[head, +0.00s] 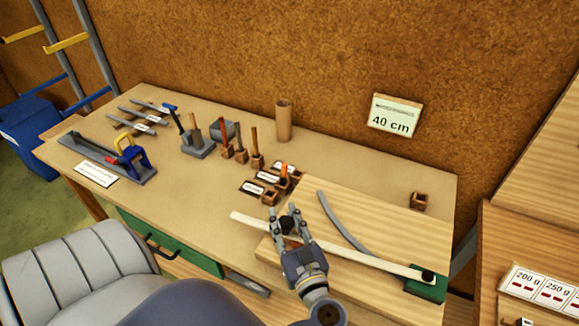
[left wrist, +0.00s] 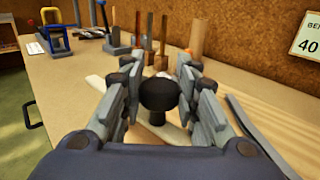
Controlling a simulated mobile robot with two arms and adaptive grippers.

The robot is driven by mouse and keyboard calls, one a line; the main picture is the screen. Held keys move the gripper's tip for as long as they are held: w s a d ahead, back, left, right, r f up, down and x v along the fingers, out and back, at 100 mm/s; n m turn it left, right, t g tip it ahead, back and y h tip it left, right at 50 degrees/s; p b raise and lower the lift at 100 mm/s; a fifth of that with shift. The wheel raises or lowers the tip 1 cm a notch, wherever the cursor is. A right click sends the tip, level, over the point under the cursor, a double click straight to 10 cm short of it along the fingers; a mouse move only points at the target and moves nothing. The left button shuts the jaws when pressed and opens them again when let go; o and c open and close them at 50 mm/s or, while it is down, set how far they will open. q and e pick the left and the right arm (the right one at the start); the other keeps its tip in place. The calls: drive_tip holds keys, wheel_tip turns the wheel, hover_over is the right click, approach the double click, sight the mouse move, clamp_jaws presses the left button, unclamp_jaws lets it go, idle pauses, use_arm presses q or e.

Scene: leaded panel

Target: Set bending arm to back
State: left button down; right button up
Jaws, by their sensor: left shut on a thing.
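The bending arm (head: 362,257) is a long pale bar lying across the wooden board (head: 385,222). Its right end sits at a green block (head: 427,283) with a dark round pivot, and its left end sticks out past the board's left edge. My left gripper (head: 289,222) is over the bar's left part. In the left wrist view its fingers (left wrist: 158,92) are closed around a black knob (left wrist: 158,97) above the pale bar. A curved grey strip (head: 341,224) lies on the board behind the bar. My right gripper is not in view.
Several small wooden holders with upright tools (head: 255,153) stand behind and left of the gripper. A brown cylinder (head: 284,121) stands near the wall. A "40 cm" sign (head: 394,116) hangs there. A small brown block (head: 419,201) sits at the back right. The board behind the strip is clear.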

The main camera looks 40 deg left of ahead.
use_arm(q)
drive_tip(key=shift+s+d+f, duration=0.15)
drive_tip(key=shift+d+f, duration=0.05)
drive_tip(key=shift+f, duration=0.05)
drive_tip(key=c, duration=1.2)
unclamp_jaws()
drive_tip(key=shift+s+d+r, duration=0.15)
drive_tip(key=shift+s+r, duration=0.1)
drive_tip(key=shift+w+a, duration=0.15)
drive_tip(key=shift+a, duration=0.05)
